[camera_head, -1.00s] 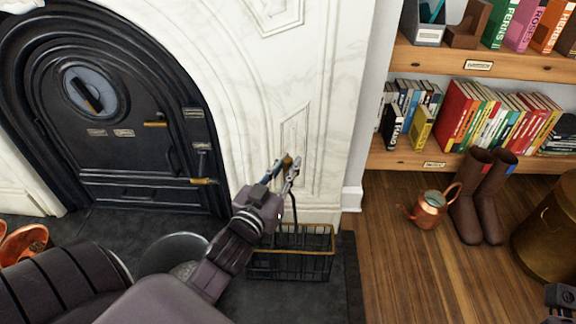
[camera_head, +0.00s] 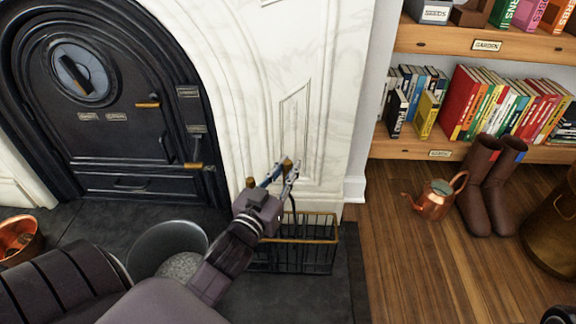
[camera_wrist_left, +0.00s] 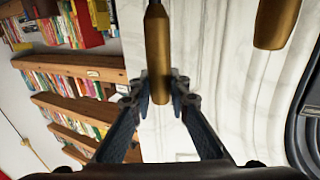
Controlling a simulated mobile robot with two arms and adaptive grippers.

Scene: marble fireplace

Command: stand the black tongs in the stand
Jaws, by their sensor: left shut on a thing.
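The black tongs have a brass handle (camera_head: 287,164), seen large in the wrist view (camera_wrist_left: 157,50). My left gripper (camera_head: 281,174) is shut on this handle, with a fingertip on each side in the wrist view (camera_wrist_left: 160,98). The dark shaft (camera_head: 293,205) hangs below my fingers toward the stand, a black wire basket with a brass rim (camera_head: 320,213). I cannot tell whether the lower end is inside or in front of it. A second brass handle (camera_head: 250,183) shows just left of my gripper. My right gripper (camera_head: 560,316) barely shows at the lower right corner.
A white marble surround (camera_head: 330,110) rises close behind the stand, with a black fireplace door (camera_head: 120,150) to the left. A grey bucket (camera_head: 140,238) stands left of my forearm. A copper can (camera_head: 436,200), brown boots (camera_head: 490,185) and bookshelves (camera_head: 470,152) are right.

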